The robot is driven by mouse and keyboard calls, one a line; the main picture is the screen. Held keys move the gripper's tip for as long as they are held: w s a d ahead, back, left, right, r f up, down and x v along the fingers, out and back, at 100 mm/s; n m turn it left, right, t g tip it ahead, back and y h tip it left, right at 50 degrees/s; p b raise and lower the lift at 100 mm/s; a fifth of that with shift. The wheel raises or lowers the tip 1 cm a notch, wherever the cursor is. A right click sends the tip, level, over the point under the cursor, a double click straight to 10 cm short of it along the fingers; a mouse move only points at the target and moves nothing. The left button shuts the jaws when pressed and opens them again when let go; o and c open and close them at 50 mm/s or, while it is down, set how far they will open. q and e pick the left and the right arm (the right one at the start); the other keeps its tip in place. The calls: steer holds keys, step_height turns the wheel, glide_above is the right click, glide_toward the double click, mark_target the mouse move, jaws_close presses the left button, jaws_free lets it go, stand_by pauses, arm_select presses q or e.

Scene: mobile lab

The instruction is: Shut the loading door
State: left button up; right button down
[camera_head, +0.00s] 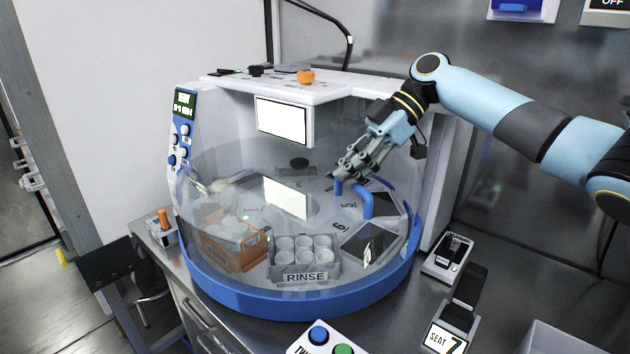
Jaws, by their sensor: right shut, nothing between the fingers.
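The machine is a white cabinet with a clear, curved front and a blue rounded base (300,303). A blue bar handle (367,203) stands out at the right of the clear front; I take it to be the loading door's handle. The door's edges are hard to make out through the clear material, so I cannot tell how far open it is. My right gripper (345,176) is shut and empty, its fingertips close to the handle's upper end; I cannot tell whether they touch. My left gripper is out of view.
Inside are a rack marked RINSE (305,272) and an orange rack (234,249) on a round deck. A control panel (181,130) is at the left. A button box (325,340), a SEAT 7 stand (450,325) and a small switch box (449,256) crowd the front right.

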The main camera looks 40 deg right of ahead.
steer(key=shift+s+d+b, duration=0.1)
steer(key=shift+d+b, duration=0.5)
steer(key=shift+d, duration=1.7)
steer(key=shift+r, duration=0.1)
step_height(320, 180, up, 10)
